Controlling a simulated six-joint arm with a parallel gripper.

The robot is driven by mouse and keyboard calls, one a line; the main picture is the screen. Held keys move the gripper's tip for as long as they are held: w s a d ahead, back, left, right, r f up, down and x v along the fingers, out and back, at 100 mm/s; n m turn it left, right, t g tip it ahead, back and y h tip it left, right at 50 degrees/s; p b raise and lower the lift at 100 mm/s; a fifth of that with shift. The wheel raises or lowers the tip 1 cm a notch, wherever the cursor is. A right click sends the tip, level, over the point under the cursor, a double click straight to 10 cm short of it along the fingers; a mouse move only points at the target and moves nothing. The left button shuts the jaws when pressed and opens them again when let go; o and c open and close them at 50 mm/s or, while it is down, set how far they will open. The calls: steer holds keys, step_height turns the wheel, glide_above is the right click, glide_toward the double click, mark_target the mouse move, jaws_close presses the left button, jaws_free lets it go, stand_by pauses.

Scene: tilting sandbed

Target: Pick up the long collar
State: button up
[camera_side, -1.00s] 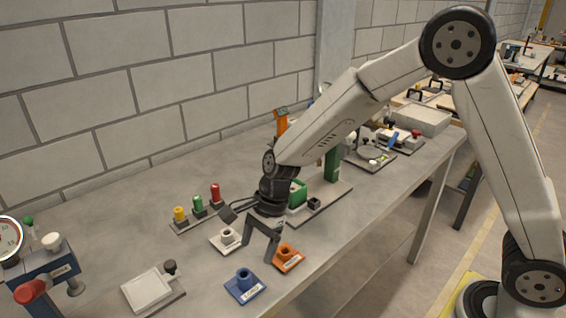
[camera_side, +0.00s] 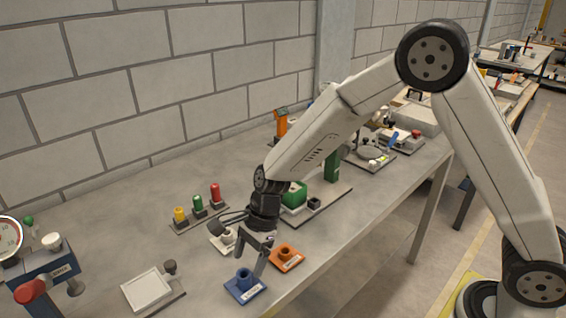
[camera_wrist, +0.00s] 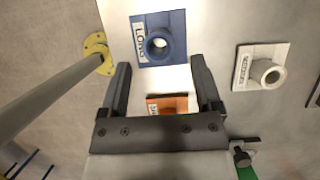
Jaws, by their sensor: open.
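The long collar is the blue piece (camera_side: 243,275), a short upright ring on a square plate near the table's front edge. In the wrist view the long collar (camera_wrist: 160,27) shows from above, with "LONG" on its plate, just beyond the fingertips. My gripper (camera_side: 250,262) is open, tilted down, just behind and above the blue collar. In the wrist view my gripper (camera_wrist: 160,70) has nothing between its tips; the collar ring lies ahead of the gap.
An orange collar piece (camera_side: 286,258) stands close right of my gripper and a white one (camera_side: 222,243) behind it. A white tray (camera_side: 148,289) lies at left. Yellow, green and red pegs stand on a strip (camera_side: 197,221) behind. A green device (camera_side: 293,194) stands farther back.

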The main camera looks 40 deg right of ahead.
mark_target(241, 288)
steer(key=shift+x, duration=2.5)
jaws_close()
